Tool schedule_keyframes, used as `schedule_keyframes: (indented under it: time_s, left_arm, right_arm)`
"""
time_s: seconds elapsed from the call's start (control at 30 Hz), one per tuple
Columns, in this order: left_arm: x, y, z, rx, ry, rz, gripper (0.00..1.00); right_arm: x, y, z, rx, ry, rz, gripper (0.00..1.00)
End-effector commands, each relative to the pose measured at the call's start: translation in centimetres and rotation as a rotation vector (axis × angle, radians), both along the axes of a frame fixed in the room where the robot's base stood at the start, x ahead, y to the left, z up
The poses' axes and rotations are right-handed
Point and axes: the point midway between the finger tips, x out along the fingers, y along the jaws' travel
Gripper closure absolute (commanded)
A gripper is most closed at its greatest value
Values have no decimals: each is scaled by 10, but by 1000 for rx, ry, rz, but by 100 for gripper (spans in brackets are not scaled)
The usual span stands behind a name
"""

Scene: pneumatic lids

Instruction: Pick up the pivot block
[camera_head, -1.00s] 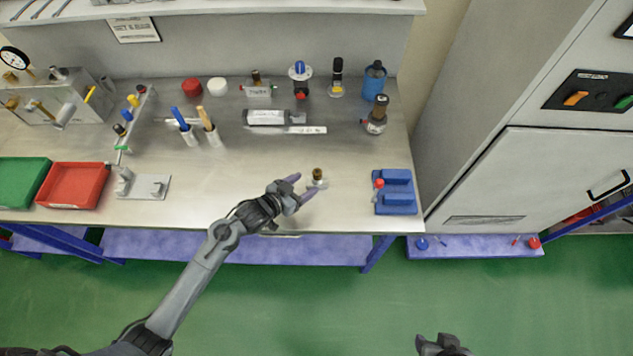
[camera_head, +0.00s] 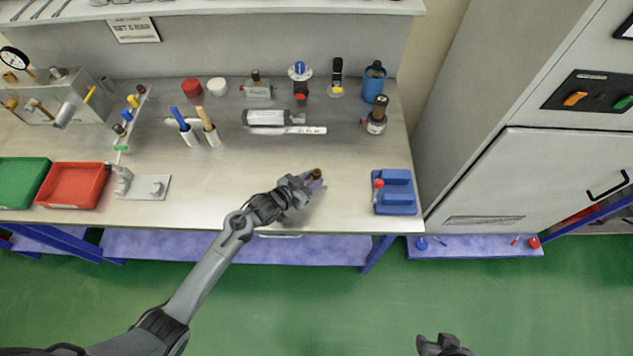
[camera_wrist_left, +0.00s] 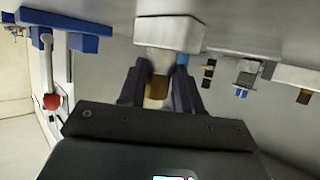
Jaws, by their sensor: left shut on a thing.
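The pivot block (camera_head: 317,174) is a small pale block with a brass-brown top, near the front of the bench. My left gripper (camera_head: 310,183) is shut on it and hides most of it in the head view. In the left wrist view, the two dark fingers of my left gripper (camera_wrist_left: 158,82) stand on either side of its narrow brass part, and its wide pale base (camera_wrist_left: 168,33) shows beyond the fingertips. I cannot tell whether the base still touches the bench. My right gripper (camera_head: 443,345) shows only in part at the bottom edge, away from the bench.
A blue fixture (camera_head: 396,205) with a red knob stands to the right. A grey plate (camera_head: 150,187) and a red bin (camera_head: 75,185) are to the left. Cylinders, cups and valves line the back. The bench top (camera_head: 245,185) left of the gripper is clear.

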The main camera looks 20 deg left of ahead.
Motion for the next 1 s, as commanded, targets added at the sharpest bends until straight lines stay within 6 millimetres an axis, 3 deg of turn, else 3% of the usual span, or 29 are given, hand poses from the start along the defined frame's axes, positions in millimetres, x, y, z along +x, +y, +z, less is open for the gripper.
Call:
schedule_keyframes:
  time_s: [0.47,0.9,1.0]
  left_arm:
    - [0,0,4,1,-1,1,100]
    - [1,0,41,-1,-4,-1,100]
    - [8,-7,47,-3,-3,-1,100]
  right_arm:
    - [1,2,1,8,-1,-5,57]
    - [1,2,1,11,0,-7,57]
    - [1,2,-2,10,-2,-6,57]
